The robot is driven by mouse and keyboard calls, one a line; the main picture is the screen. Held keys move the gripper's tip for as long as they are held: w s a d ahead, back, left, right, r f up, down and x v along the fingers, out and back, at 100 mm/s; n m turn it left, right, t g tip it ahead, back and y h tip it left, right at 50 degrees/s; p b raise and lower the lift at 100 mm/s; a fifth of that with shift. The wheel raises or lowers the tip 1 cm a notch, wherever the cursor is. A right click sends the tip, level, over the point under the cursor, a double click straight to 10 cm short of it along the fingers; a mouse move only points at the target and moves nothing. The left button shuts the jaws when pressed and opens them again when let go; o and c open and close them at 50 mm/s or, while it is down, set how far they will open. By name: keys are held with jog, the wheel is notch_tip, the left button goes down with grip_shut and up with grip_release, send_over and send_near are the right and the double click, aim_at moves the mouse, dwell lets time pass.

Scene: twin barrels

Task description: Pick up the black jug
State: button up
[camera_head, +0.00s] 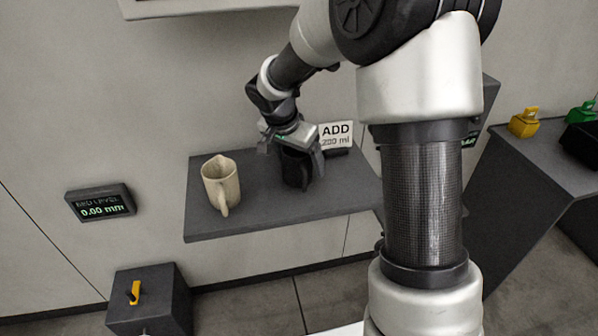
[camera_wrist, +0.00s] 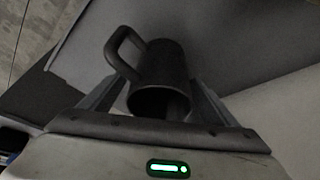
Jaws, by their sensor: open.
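The black jug (camera_head: 296,170) stands upright on the grey wall shelf (camera_head: 240,224), to the right of the cream jug. In the head view my gripper (camera_head: 298,156) is at it from above and hides its upper part. In the wrist view the jug (camera_wrist: 162,75) lies between my two fingers (camera_wrist: 160,100), with its handle toward the upper left. The fingers are apart, one on each side of the body. I cannot tell whether either finger touches it.
A cream jug (camera_head: 220,183) stands on the shelf to the left. A white "ADD 200 ml" sign (camera_head: 336,134) is just right of my gripper. A display (camera_head: 100,203) hangs on the wall at left. Yellow (camera_head: 524,122) and green (camera_head: 582,112) items sit on the right counter.

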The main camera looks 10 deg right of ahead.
jog(key=shift+r, duration=0.1)
jog(key=c, duration=1.1)
jog(key=shift+c, duration=0.5)
jog(key=shift+r, duration=0.15)
